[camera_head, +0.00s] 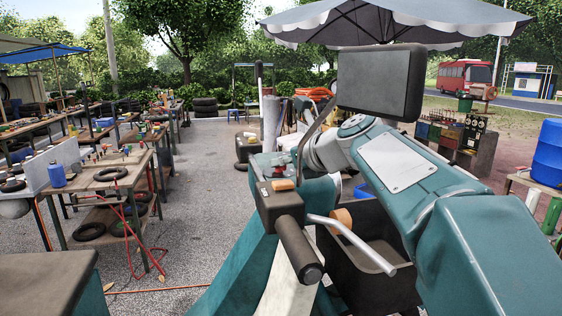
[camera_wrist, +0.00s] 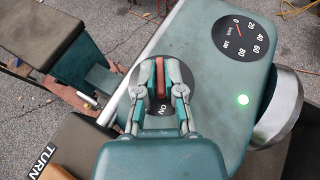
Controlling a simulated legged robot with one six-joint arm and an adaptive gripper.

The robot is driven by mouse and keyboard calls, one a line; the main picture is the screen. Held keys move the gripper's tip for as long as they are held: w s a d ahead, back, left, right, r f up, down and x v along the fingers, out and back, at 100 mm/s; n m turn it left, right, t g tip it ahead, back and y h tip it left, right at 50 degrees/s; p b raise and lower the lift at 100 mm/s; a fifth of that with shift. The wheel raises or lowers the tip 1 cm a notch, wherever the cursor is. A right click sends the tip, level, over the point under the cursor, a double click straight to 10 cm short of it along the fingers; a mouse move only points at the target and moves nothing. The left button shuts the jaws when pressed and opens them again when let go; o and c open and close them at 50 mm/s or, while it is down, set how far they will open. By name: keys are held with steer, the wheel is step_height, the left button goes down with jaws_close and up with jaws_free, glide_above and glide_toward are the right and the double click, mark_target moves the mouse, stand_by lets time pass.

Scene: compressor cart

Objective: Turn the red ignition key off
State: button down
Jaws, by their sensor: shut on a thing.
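The red ignition key (camera_wrist: 160,78) shows in the wrist view as a narrow red bar, standing nearly upright in the picture. It sits on a round dark switch plate (camera_wrist: 136,84) on a teal panel. The word ON, upside down in this view, is printed on the plate's lower part. My gripper (camera_wrist: 160,70) is shut on the key, with one finger on each side of it. The rest of the plate's markings are hidden under the fingers. In the head view I cannot make out the key clearly.
A round dial (camera_wrist: 240,37) sits beside the switch. The head view shows a dark handlebar grip (camera_head: 298,250), a metal lever (camera_head: 352,244), a dark rectangular mirror (camera_head: 380,82) and a black basket (camera_head: 345,275). A cluttered workbench (camera_head: 105,178) stands left, with open gravel between.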

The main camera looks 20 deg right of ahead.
steer(key=shift+w+n+g+y, duration=0.1)
steer(key=shift+n+g+y, duration=0.2)
steer(key=shift+n, duration=0.1)
steer(key=n+g+y, duration=0.2)
steer(key=n, duration=0.1)
steer(key=shift+w+d+f+y, duration=0.1)
steer(key=shift+d+y, duration=0.05)
steer(key=shift+y, duration=0.25)
steer(key=n+g+y, duration=0.1)
steer(key=n+g, duration=0.1)
steer(key=n+g+y, duration=0.1)
steer(key=n+g, duration=0.1)
steer(key=g, duration=0.1)
steer(key=shift+w+n+y, duration=0.15)
steer(key=shift+n+y, duration=0.15)
steer(key=shift+n, duration=0.1)
steer(key=shift+n+g, duration=0.3)
steer(key=shift+g, duration=0.2)
steer(key=c, duration=0.8)
jaws_free()
steer(key=shift+o, duration=0.2)
steer(key=shift+t, duration=0.3)
